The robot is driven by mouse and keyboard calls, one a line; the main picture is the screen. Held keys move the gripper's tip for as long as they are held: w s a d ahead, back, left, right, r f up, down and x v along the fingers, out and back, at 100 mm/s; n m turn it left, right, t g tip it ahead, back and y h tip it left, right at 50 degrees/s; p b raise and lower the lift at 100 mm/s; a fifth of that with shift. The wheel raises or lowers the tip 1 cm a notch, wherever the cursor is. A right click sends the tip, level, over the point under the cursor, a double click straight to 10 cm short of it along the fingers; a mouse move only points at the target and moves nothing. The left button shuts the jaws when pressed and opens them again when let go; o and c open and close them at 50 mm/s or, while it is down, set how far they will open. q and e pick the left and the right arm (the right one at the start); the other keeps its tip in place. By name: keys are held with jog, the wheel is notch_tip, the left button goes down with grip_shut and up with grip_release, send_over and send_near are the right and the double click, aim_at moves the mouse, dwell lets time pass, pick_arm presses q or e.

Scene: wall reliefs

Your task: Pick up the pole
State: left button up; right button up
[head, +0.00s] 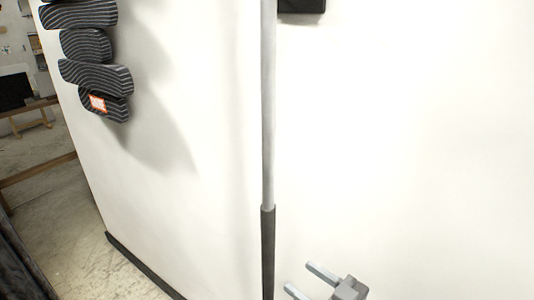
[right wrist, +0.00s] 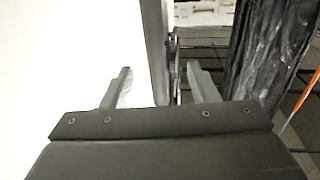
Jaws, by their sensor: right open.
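The pole (head: 268,110) stands upright in front of the white wall panel in the head view. It is light grey above, with a dark grip (head: 268,250) on its lower part. Its top and bottom run out of the frame. My right gripper (head: 299,277) is open and empty, just right of the dark grip, with its fingers pointing left toward it. Its two spread fingers also show in the right wrist view (right wrist: 158,70). A dark grey upright strip shows between them there; I cannot tell if it is the pole or the panel's edge. My left gripper is not in view.
The white panel (head: 410,130) fills most of the head view. Dark striped shapes (head: 90,45) stick out at its upper left. A black block (head: 301,5) is at the top, right of the pole. Black wrinkled sheeting (right wrist: 265,50) hangs at the right in the wrist view.

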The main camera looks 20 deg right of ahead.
aim_at(271, 254)
jog(key=p+x, duration=0.2)
jog(key=x, duration=0.6)
jog(key=shift+w, duration=0.1)
jog(key=shift+w+a+p, duration=0.15)
jog(key=shift+w+p, duration=0.2)
jog(key=shift+w, duration=0.1)
jog(key=x, duration=0.1)
jog(key=p+x, duration=0.1)
jog(key=x, duration=0.2)
jog(key=shift+w+d+p, duration=0.2)
jog(key=shift+p, duration=0.1)
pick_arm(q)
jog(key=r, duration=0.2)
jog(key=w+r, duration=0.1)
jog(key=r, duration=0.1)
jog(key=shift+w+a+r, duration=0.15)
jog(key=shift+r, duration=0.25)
pick_arm(e)
jog(key=shift+w+a+f, duration=0.1)
jog(key=shift+c, duration=0.3)
grip_shut()
